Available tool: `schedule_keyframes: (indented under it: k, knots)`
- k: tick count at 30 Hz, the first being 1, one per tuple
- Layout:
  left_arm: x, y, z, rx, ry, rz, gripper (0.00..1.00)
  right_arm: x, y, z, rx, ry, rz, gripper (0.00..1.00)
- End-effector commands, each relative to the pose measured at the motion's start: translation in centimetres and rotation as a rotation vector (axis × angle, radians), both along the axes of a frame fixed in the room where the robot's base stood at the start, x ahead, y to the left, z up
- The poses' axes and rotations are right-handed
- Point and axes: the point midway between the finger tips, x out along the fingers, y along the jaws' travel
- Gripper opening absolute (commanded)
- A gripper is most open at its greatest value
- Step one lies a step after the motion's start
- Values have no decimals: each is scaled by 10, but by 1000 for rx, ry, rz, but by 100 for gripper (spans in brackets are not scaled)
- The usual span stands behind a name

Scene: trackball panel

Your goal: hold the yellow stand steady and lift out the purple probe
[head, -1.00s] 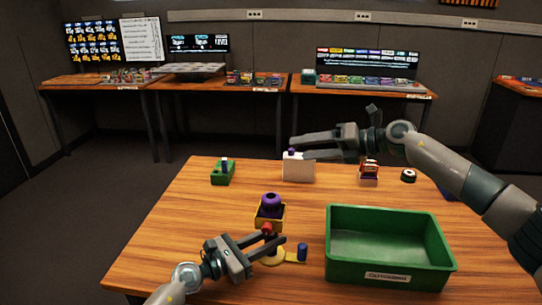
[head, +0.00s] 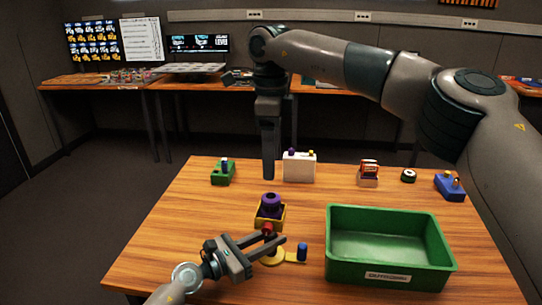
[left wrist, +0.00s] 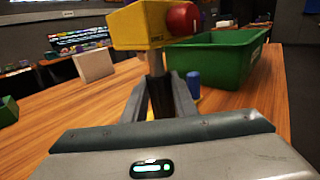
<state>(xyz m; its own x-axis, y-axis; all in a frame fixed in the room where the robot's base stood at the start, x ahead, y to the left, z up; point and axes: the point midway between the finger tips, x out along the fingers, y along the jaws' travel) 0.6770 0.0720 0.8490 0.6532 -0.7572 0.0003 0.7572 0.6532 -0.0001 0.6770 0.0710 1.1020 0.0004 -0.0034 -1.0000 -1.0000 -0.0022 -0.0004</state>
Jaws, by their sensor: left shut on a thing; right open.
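The yellow stand (head: 261,225) is a small yellow box on a post with a red ball on its side; it also shows in the left wrist view (left wrist: 137,27). A round purple piece (head: 270,200), which looks like the probe, sits in its top. My left gripper (head: 273,239) is shut on the post below the box, with the post between its fingers (left wrist: 160,95) in the left wrist view. My right gripper (head: 268,178) is open and empty, pointing down above and behind the purple piece, apart from it. Its jaws show edge-on.
A green bin (head: 388,276) stands at right. A yellow foot with a blue peg (head: 302,252) lies by the post. A green block (head: 222,178), white block (head: 299,171), red-and-white item (head: 368,175), dark round item (head: 408,176) and blue block (head: 449,190) line the back.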

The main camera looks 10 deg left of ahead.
Motion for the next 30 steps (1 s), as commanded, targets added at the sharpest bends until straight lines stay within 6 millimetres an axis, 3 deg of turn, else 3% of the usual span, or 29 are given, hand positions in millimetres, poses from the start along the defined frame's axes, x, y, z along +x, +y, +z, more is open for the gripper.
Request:
schedule_keyframes:
  k: [16,30]
  knots:
    - [0,0,0,0,0,-1,4,1,0,-9,2,0,-2,59]
    - [0,0,0,0,0,-1,4,0,0,-74,2,2,-2,59]
